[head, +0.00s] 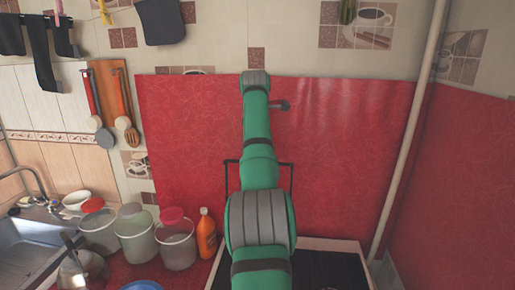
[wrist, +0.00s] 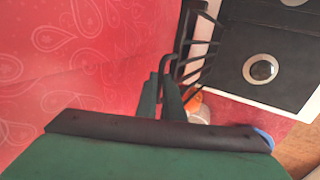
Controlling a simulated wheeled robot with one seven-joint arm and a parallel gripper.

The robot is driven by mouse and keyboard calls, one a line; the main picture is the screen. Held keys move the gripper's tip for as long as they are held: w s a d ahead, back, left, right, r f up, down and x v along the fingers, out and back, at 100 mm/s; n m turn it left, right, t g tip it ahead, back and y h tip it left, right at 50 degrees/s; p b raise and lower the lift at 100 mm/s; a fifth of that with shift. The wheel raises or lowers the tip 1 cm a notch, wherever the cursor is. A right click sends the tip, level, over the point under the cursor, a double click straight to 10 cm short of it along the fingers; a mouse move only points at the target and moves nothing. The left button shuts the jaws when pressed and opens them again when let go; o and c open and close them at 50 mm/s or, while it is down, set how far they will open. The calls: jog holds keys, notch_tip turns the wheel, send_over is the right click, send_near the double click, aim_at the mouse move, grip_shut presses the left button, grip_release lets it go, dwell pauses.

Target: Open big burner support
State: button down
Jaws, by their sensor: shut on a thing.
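The big burner support is a black wire rack. In the head view its frame (head: 291,180) stands raised against the red wall behind my arm, and its middle is hidden by the arm. In the wrist view its black bars (wrist: 205,42) run beside the stove top. My gripper (wrist: 165,82) has green fingers closed around a bar of the rack. In the head view the gripper is hidden behind my arm. The stove (head: 325,268) has a dark top and a pale edge. One round burner (wrist: 260,69) shows in the wrist view.
Left of the stove stand an orange bottle (head: 206,235), several buckets (head: 176,245) and a sink (head: 25,250) with a metal kettle (head: 82,270). A blue dish (head: 141,286) is at the bottom edge. A white pipe (head: 408,130) runs down the right corner.

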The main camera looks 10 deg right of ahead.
jog(key=shift+w+r, duration=0.2)
jog(key=c, duration=2.2)
grip_release()
jog(key=shift+f, duration=0.1)
jog(key=v, duration=1)
jog(key=shift+s+r, duration=0.25)
jog(key=shift+r, duration=0.1)
jog(key=shift+w+f, duration=0.1)
